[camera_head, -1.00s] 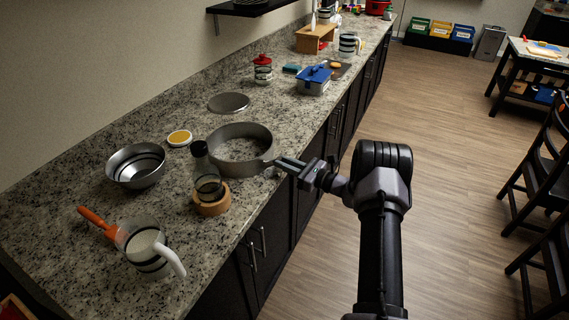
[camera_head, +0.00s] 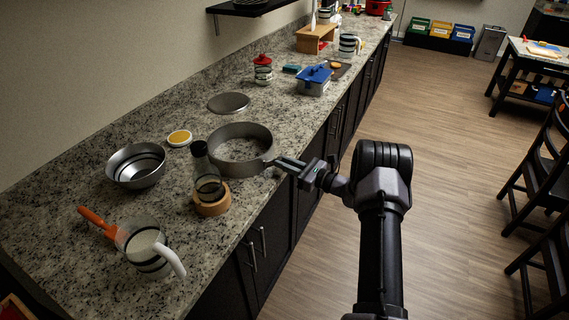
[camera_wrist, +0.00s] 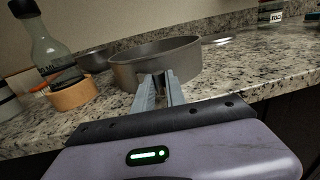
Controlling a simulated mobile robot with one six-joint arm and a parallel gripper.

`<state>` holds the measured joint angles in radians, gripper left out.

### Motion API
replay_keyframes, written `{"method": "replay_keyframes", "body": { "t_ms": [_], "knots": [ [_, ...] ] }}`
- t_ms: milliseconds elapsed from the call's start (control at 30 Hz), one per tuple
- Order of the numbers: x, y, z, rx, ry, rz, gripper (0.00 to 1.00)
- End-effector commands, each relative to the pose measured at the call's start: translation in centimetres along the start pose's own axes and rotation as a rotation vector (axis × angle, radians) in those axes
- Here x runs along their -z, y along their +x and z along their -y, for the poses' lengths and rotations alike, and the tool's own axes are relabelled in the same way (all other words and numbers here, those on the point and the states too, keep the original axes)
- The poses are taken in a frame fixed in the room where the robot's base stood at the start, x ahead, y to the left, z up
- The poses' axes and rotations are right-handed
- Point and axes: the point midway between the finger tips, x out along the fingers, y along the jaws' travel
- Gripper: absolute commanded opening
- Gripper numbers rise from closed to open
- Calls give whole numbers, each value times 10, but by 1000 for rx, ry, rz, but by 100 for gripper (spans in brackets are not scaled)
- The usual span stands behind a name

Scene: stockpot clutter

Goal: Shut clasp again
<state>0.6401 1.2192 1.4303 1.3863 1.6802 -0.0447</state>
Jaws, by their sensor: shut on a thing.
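A grey metal ring, like the side of a springform pan (camera_head: 236,168), stands on the granite counter near its front edge. Its clasp (camera_head: 267,162) is on the side facing my arm. My gripper (camera_head: 277,163) reaches in from the right, its fingers at the clasp. In the wrist view the ring (camera_wrist: 183,61) stands ahead, and my gripper (camera_wrist: 158,82) is shut on a small grey part of the clasp (camera_wrist: 157,76). The fingers cover much of the clasp, so I cannot tell whether it is open or closed.
A dark-capped bottle (camera_head: 203,170) in a wooden ring (camera_head: 213,208) stands close left of the pan ring. A metal bowl (camera_head: 136,166), a yellow-topped lid (camera_head: 179,138) and a flat metal disc (camera_head: 229,103) lie around it. A jug (camera_head: 146,246) stands nearer.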

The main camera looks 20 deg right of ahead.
Motion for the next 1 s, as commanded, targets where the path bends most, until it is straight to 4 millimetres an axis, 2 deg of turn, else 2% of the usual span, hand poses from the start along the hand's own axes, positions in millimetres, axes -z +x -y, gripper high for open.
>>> {"method": "replay_keyframes", "body": {
  "t_ms": [167,200,400,467,800,867,1000],
  "knots": [
    [0,0,0,0,0,-1,0],
    [0,0,0,0,0,-1,18],
    [0,0,0,0,0,0,57],
    [0,0,0,0,0,0,67],
    [0,-4,0,1,1,-1,67],
    [-1,-12,1,3,1,-1,67],
    [-3,-51,2,5,2,-1,67]
  ]
}}
